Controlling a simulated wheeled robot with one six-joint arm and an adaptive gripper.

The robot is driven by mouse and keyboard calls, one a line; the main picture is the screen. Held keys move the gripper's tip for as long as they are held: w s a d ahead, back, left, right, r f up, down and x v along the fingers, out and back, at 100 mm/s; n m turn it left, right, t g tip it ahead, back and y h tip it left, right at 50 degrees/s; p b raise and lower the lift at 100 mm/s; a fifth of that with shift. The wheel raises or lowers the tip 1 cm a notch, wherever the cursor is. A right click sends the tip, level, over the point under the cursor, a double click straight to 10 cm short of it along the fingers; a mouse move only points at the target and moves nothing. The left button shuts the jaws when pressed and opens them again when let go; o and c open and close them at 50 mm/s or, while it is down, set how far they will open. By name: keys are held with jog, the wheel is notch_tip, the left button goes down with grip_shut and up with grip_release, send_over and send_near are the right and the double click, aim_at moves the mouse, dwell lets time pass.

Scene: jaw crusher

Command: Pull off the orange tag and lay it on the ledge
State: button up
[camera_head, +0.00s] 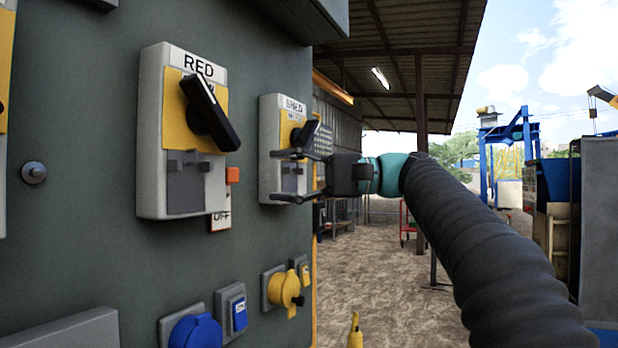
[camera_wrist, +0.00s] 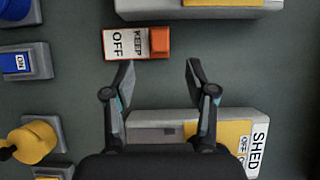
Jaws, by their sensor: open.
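The orange tag (camera_head: 232,175) is on the green-grey panel at the right edge of the RED switch box (camera_head: 150,130). Its white card reads KEEP OFF in the wrist view, where the orange end (camera_wrist: 160,43) faces right. In the head view the RED box partly hides the card. My gripper (camera_head: 277,175) is open and empty, in front of the SHED switch box (camera_head: 270,115). In the wrist view my fingertips (camera_wrist: 158,68) are spread just below the tag, apart from it. A grey ledge-like block (camera_head: 65,332) juts from the panel at the lower left.
Blue (camera_head: 195,331) and yellow (camera_head: 283,288) sockets and a small blue ON switch (camera_head: 238,313) sit low on the panel. The black RED switch handle (camera_head: 210,115) sticks out near the tag. Open ground under a roof lies right of the panel.

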aim_at(237, 176)
jog(key=a, duration=0.5)
jog(key=s+a, duration=0.1)
jog(key=a, duration=0.1)
jog(key=shift+a, duration=0.15)
grip_shut()
jog(key=shift+d, duration=0.2)
jog(key=shift+s+d+b, duration=0.2)
jog(key=shift+s+d, duration=0.1)
jog(key=shift+d, duration=0.45)
jog(key=shift+s+d+b, duration=0.2)
jog(key=shift+s+d, duration=0.15)
jog(key=shift+d, duration=0.35)
jog(key=shift+s+d+b, duration=0.2)
jog(key=shift+s+d, duration=0.1)
jog(key=shift+d, duration=0.45)
